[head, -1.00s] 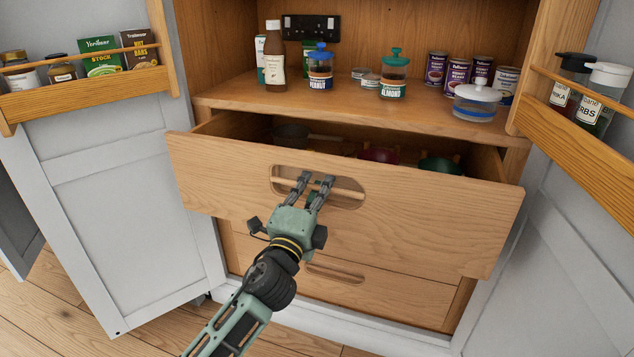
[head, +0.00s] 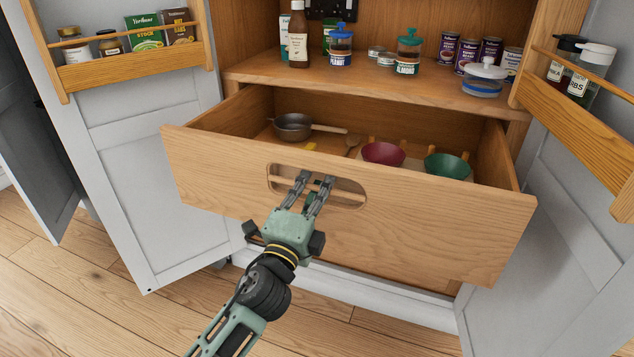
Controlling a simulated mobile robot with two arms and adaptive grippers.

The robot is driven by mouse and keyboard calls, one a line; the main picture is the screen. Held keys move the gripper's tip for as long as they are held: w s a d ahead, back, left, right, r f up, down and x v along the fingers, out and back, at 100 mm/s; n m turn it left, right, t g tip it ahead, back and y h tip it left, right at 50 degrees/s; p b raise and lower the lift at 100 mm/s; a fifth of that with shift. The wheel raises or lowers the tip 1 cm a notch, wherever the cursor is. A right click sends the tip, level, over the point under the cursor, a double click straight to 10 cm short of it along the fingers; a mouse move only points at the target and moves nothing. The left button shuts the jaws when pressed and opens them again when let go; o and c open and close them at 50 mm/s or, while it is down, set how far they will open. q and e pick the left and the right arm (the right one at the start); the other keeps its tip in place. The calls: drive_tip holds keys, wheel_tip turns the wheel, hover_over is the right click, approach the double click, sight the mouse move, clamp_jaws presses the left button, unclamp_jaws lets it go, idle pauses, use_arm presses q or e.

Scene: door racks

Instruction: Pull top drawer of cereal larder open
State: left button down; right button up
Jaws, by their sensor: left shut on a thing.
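The top drawer (head: 420,224) of the wooden cereal larder stands well out from the cabinet. Its front has an oval handle cut-out (head: 345,194) with a bar across it. My left gripper (head: 312,187) is at this cut-out, its fingers reaching in and shut on the drawer handle. The fingertips are partly hidden in the slot. My right gripper is not in view.
Above the drawer, a shelf (head: 350,84) holds a sauce bottle (head: 298,40), jars and several cans. Open grey doors with wooden racks (head: 135,68) stand on both sides. The right rack (head: 580,125) holds two shakers. Wooden floor (head: 60,310) is free at the lower left.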

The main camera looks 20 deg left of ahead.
use_arm(q)
drive_tip(key=shift+s, duration=0.3)
drive_tip(key=c, duration=2.1)
unclamp_jaws()
drive_tip(key=shift+s+f, duration=0.1)
drive_tip(key=v, duration=1.1)
drive_tip(key=shift+s, duration=0.4)
drive_tip(key=shift+a+f, duration=0.1)
